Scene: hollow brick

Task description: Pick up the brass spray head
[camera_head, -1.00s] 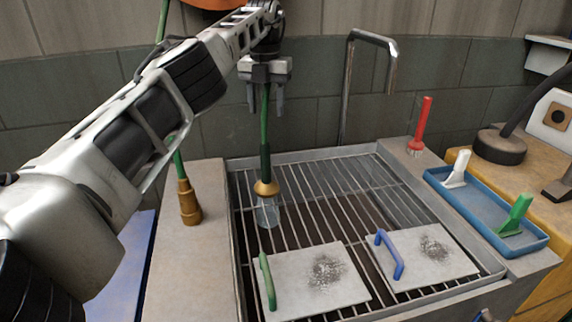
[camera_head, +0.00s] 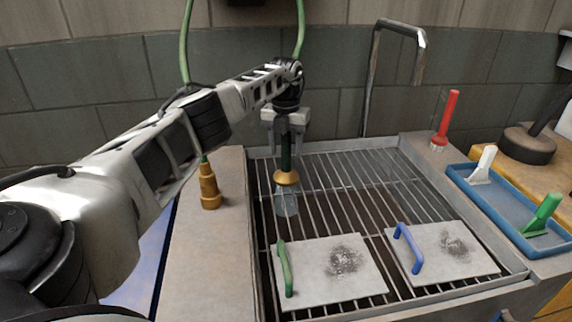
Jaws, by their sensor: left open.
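A spray head with a dark green grip, a brass collar (camera_head: 286,178) and a pale translucent cone below hangs upright over the sink grate. A second, all-brass nozzle (camera_head: 209,187) on a green hose stands on the left ledge. My left gripper (camera_head: 284,143) points down just above the brass collar of the hanging head. Its fingers are open, one on each side of the dark green grip in this view. I cannot tell whether they touch it. My right gripper is not in view.
Two speckled plates, one with a green handle (camera_head: 286,270) and one with a blue handle (camera_head: 408,247), lie on the grate (camera_head: 345,180). A metal spout (camera_head: 371,80) rises behind. A red brush (camera_head: 446,118) and a blue tray (camera_head: 500,208) with two scrapers are on the right.

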